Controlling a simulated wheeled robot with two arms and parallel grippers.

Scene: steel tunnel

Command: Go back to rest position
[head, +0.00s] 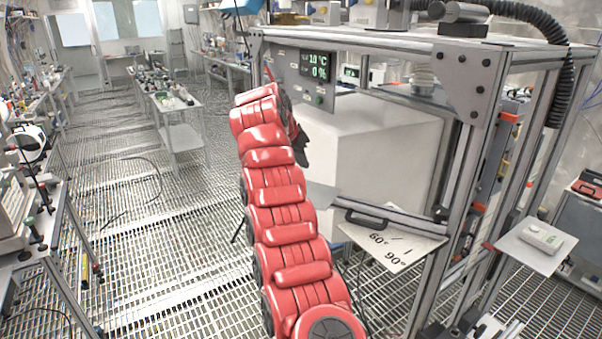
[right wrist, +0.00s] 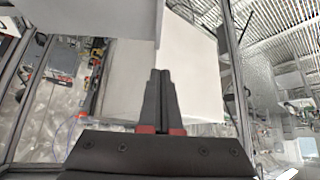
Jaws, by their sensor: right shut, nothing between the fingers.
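My right arm, in red segments, reaches up and forward through the middle of the head view. My right gripper (head: 302,153) is a small dark shape just past the arm's far end, partly hidden behind it. It is beside the left face of a white box-like block (head: 385,150) inside a metal-framed machine. In the right wrist view the two dark fingers (right wrist: 161,78) are together and hold nothing. The white block (right wrist: 195,85) is behind them. I cannot tell whether they touch it. My left gripper is not in view.
The machine's aluminium frame (head: 468,85) stands close on the right. A sheet with angle marks (head: 400,240) and a handle juts out low beside the arm. A small shelf (head: 535,245) is at the far right. Benches line the left. The grated floor (head: 150,240) between is mostly free.

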